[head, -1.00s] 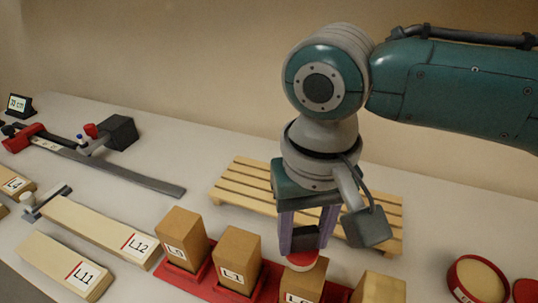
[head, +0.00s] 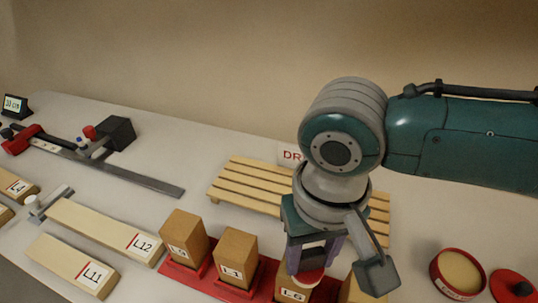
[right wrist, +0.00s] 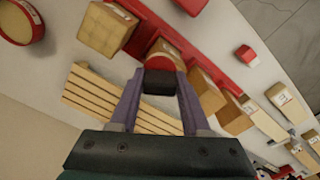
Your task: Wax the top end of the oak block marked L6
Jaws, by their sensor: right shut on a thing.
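The oak block marked L6 (head: 292,292) stands upright in the red rack, partly cut off at the bottom of the head view. My right gripper (head: 309,262) is right above it, pointing down. It is shut on a dark-handled applicator with a red base (head: 308,278). The base is at the block's top end and appears to touch it; the contact itself is hidden. In the right wrist view the black handle (right wrist: 159,82) is between my fingers, with a block top (right wrist: 164,47) just behind. My left gripper is not in view.
Blocks L1 (head: 237,257) and another (head: 185,238) stand in the red rack (head: 210,281) at left. An open round tin (head: 458,272) and its red lid (head: 513,287) are at right. A slatted wooden rack (head: 250,190) is behind. Boards L12 (head: 100,228) and L11 (head: 70,265) lie left.

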